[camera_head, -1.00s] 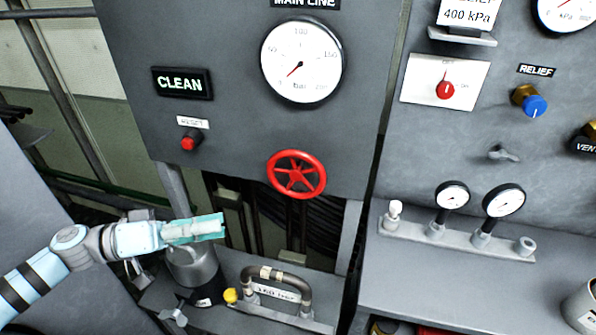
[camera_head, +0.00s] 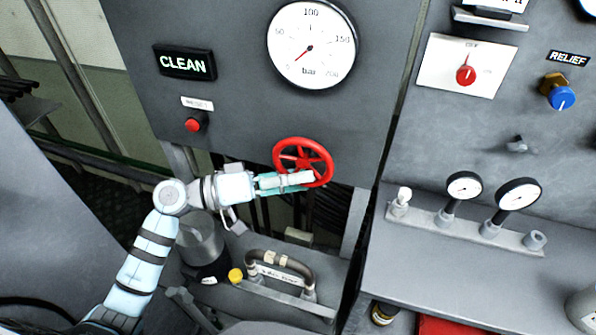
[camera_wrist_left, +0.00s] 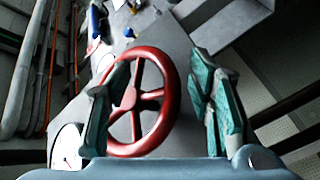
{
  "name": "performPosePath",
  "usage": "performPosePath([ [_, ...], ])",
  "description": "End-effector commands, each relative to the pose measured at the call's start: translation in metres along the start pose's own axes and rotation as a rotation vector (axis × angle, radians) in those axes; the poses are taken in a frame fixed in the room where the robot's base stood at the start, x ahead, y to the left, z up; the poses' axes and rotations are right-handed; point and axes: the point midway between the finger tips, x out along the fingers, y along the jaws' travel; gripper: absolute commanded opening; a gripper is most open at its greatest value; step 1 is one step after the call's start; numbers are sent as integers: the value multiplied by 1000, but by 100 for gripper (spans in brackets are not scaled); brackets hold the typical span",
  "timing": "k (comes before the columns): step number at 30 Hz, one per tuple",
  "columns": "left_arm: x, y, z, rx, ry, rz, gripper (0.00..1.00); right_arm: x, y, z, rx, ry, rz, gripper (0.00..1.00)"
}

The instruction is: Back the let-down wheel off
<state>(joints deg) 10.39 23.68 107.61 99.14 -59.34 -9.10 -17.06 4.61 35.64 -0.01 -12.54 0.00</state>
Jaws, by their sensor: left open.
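The red spoked wheel (camera_head: 303,162) is on the lower part of the grey panel, below the large gauge. In the left wrist view the wheel (camera_wrist_left: 139,91) fills the middle, its rim partly hidden by a finger. My left gripper (camera_head: 308,180) is at the lower part of the wheel in the head view, overlapping its rim. In the left wrist view my left gripper (camera_wrist_left: 165,92) is open, with one finger across the wheel's face and the other just outside the rim. I cannot tell whether either finger touches the rim. My right gripper is out of view.
The large gauge (camera_head: 311,46), the CLEAN sign (camera_head: 185,63) and a red button (camera_head: 194,125) are on the same panel. Below are a grey cylinder (camera_head: 203,240) and a curved handle (camera_head: 281,262). Small gauges (camera_head: 464,187) stand on the right ledge.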

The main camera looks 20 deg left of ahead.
Motion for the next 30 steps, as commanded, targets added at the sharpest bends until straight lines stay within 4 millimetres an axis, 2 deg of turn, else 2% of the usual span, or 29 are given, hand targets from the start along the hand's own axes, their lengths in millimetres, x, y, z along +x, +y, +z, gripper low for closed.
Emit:
performPosePath([
  [9, 5, -1, 1, 0, -1, -1, 48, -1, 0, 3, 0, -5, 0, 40],
  [15, 4, -1, 1, 0, 0, -2, 16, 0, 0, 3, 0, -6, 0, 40],
  [18, 4, -2, 1, -1, -1, -3, 4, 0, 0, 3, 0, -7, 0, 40],
  [30, 5, 0, 0, 1, 3, 1, 0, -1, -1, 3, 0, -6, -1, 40],
])
